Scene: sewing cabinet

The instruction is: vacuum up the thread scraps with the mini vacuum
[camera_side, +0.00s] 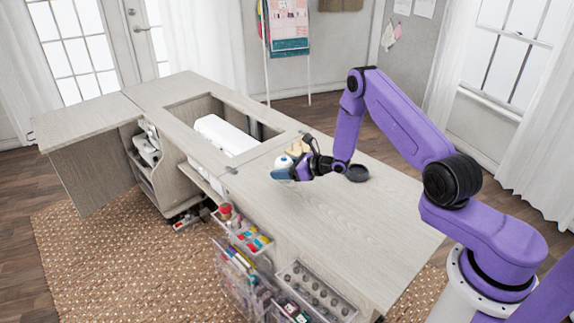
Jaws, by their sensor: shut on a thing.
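My gripper (299,172) is at the end of the purple arm, low over the wooden cabinet top near the front edge of the opening. It is shut on a small white and blue thing (284,168), which looks like the mini vacuum. The mini vacuum is just above or touching the top; I cannot tell which. No thread scraps can be made out at this size.
A black round dish (357,173) and small tan items (297,148) are close by. A white machine (225,135) sits in the opening. Clear drawers (243,235) with spools hang at the front.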

